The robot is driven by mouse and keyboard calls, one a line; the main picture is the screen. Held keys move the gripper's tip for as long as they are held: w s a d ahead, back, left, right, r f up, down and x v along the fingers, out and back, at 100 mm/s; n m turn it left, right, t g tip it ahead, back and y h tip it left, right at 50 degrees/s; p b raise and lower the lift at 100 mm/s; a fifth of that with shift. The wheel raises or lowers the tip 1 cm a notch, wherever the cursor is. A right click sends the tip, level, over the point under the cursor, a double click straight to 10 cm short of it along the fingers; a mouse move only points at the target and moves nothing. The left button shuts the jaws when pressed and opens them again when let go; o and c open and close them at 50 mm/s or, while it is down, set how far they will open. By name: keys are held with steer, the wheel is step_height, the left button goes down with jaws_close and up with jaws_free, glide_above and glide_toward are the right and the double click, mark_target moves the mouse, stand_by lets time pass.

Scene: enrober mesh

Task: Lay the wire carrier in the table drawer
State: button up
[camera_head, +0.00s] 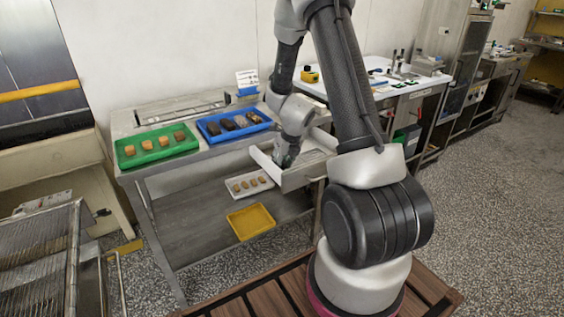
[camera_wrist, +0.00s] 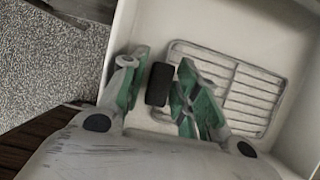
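The table drawer (camera_head: 318,172) is pulled out at the right end of the steel table; its pale inside wall (camera_wrist: 292,142) shows in the wrist view. The wire carrier (camera_wrist: 238,88), a pale frame with parallel bars, lies inside the drawer near its wall. A black grip block (camera_wrist: 159,84) stands at the carrier's left end. My gripper (camera_wrist: 161,78) has its green-padded fingers on either side of this block, with what look like narrow gaps, so it appears open. In the head view my gripper (camera_head: 284,158) reaches down into the drawer, and the carrier is hidden there.
A green tray (camera_head: 125,163) and a blue tray (camera_head: 206,138) with pieces stand on the table (camera_head: 150,178). Below are a white tray (camera_head: 238,192) with several pieces and a yellow tray (camera_head: 236,226). A wire rack machine (camera_head: 40,245) stands at left. Speckled floor (camera_head: 480,200) is clear at right.

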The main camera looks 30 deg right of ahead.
steer(key=shift+r, duration=0.1)
steer(key=s+a+r+n, duration=0.2)
steer(key=s+r+n, duration=0.45)
steer(key=r, duration=0.45)
steer(key=s+a+r+n, duration=0.3)
steer(key=s+r+n, duration=0.3)
steer(key=r, duration=0.5)
steer(key=s+r+n, duration=0.4)
steer(key=s+n, duration=0.4)
steer(key=n, duration=0.3)
steer(key=s+a+r+n, duration=0.1)
steer(key=s+r+n, duration=0.3)
steer(key=s+n, duration=0.5)
steer(key=n, duration=0.3)
steer(key=shift+s+a+r, duration=0.15)
steer(key=shift+s, duration=0.1)
